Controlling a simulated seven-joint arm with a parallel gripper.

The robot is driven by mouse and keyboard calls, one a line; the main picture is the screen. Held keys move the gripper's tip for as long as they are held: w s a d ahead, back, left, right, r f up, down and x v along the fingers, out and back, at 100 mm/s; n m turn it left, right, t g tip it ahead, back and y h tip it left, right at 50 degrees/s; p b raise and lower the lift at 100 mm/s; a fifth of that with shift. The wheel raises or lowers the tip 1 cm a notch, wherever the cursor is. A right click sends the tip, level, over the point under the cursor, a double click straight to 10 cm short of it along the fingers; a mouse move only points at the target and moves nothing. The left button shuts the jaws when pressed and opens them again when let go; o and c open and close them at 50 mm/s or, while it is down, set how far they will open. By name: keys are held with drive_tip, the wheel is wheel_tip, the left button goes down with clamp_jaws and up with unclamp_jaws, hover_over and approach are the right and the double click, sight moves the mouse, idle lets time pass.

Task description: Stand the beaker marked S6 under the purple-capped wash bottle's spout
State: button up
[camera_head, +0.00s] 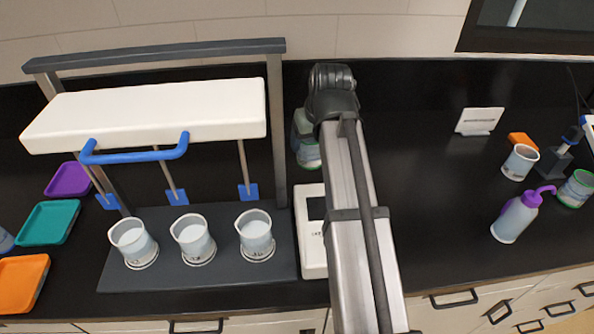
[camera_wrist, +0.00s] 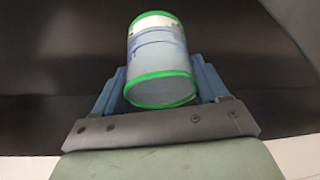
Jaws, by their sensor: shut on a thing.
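The purple-capped wash bottle (camera_head: 513,220) stands at the right of the bench. Its purple spout (camera_head: 546,189) points right. My gripper (camera_head: 303,138) is partly hidden behind my arm in the head view. In the wrist view my gripper (camera_wrist: 160,75) is shut on a green-rimmed beaker (camera_wrist: 158,55), with a finger on each side. That beaker also shows in part in the head view (camera_head: 308,155), left of my arm. It has a white label and blue lines; I cannot read a mark. Another green-rimmed beaker (camera_head: 575,188) stands right of the spout, and its mark is unreadable.
A grey rack (camera_head: 200,275) with a white top and blue handle holds three beakers at left. A white device (camera_head: 310,262) lies beside it. Bench between arm and bottle is clear.

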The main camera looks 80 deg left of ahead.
sight(311, 162)
drive_tip(key=shift+f, duration=3.6)
drive_tip(key=shift+f, duration=0.15)
drive_tip(key=o, duration=1.1)
drive_tip(key=v, duration=1.2)
drive_tip(key=shift+d, duration=0.1)
